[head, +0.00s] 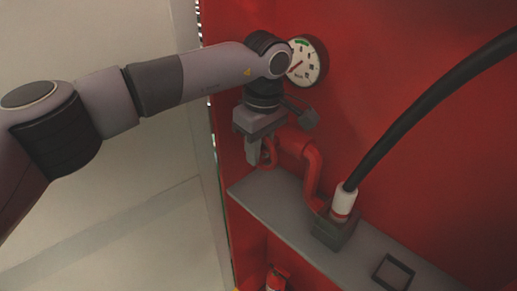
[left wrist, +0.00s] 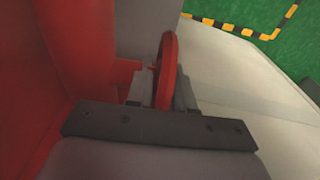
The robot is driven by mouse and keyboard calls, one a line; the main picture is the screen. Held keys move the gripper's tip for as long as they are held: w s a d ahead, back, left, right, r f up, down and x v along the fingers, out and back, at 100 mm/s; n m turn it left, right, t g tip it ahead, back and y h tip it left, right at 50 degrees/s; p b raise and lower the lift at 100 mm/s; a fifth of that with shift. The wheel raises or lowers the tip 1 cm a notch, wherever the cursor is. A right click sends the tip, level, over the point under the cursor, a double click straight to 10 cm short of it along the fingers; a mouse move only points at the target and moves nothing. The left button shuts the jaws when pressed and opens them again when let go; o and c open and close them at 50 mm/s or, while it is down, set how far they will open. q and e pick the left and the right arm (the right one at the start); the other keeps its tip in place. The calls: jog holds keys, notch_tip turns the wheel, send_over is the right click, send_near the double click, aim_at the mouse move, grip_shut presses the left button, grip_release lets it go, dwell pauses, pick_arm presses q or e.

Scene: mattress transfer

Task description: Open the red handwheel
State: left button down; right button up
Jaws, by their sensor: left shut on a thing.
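The red handwheel (head: 269,153) is on the end of a red pipe (head: 313,172) against a red panel. In the left wrist view the handwheel (left wrist: 167,70) shows nearly edge-on, its rim between the two grey fingers. My left gripper (head: 255,150) reaches down from above and is shut on the rim. It also shows in the left wrist view (left wrist: 163,90). The gripper hides part of the wheel in the head view. My right gripper is in neither view.
A round gauge (head: 308,61) is on the red panel (head: 400,60) by my left wrist. A black hose (head: 430,100) with a white collar drops into a grey socket (head: 335,230) on the grey shelf (head: 290,215). A square black frame (head: 381,285) lies at right.

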aim_at(269, 139)
pick_arm(q)
jog(key=shift+t+y+b, duration=0.85)
jog(key=shift+t+y, duration=0.35)
jog(key=shift+d+r+t+y+b, duration=0.1)
jog(key=shift+t+y+b, duration=0.45)
jog(key=shift+t+y, duration=0.25)
jog(key=shift+r, duration=0.1)
jog(key=c, duration=1.1)
grip_release()
jog(key=shift+s, duration=0.1)
jog(key=shift+b+v, duration=0.3)
jog(key=shift+v, duration=3.25)
